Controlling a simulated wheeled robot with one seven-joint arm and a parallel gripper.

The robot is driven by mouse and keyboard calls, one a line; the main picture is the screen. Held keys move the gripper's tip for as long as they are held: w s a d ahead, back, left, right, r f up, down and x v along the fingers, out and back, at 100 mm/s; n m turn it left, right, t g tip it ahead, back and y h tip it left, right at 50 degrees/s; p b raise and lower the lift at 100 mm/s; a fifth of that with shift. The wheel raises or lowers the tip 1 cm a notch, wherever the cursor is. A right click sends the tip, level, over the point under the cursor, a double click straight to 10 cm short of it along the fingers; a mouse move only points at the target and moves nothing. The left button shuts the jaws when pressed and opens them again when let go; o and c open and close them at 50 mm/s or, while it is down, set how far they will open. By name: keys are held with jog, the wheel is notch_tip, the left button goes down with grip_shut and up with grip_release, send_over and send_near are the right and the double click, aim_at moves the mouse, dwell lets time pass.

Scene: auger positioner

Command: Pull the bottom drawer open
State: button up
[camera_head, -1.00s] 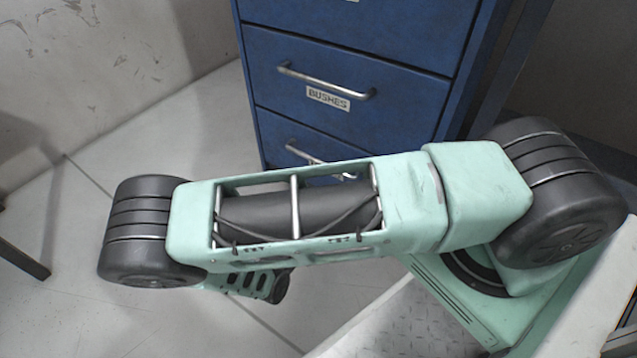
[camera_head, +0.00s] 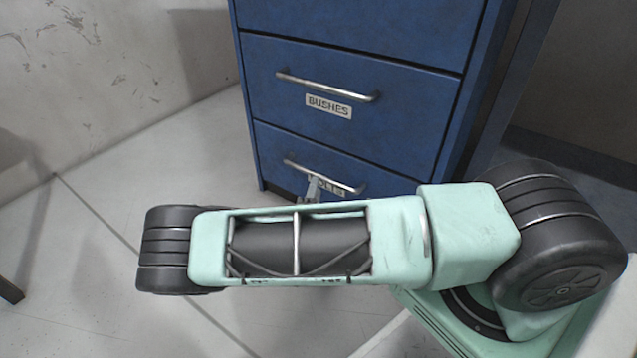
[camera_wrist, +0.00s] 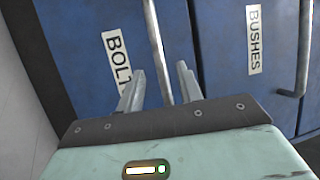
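The bottom drawer (camera_head: 275,145) of the blue cabinet looks shut, its front level with the drawer above. Its metal bar handle (camera_head: 342,184) shows in the head view, with my gripper (camera_head: 313,188) at the handle's middle, partly covering the label. In the wrist view, the handle (camera_wrist: 156,35) runs between the two spread fingers of my gripper (camera_wrist: 160,72), with a gap on each side. The label starting "BOLT" (camera_wrist: 117,58) is partly hidden behind a finger. My gripper is open, and I cannot tell whether either finger touches the bar.
The drawer labelled "BUSHES" (camera_head: 400,105) sits directly above, with its own bar handle (camera_head: 328,87). A pale wall (camera_head: 100,80) stands to the left. The tiled floor (camera_head: 110,190) left of and in front of the cabinet is mostly clear. A dark leg-like piece (camera_head: 10,290) shows at far left.

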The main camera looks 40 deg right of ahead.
aim_at(318, 175)
jog(key=shift+b+x, duration=0.95)
jog(key=shift+x, duration=1.8)
jog(key=shift+a, duration=0.1)
grip_shut()
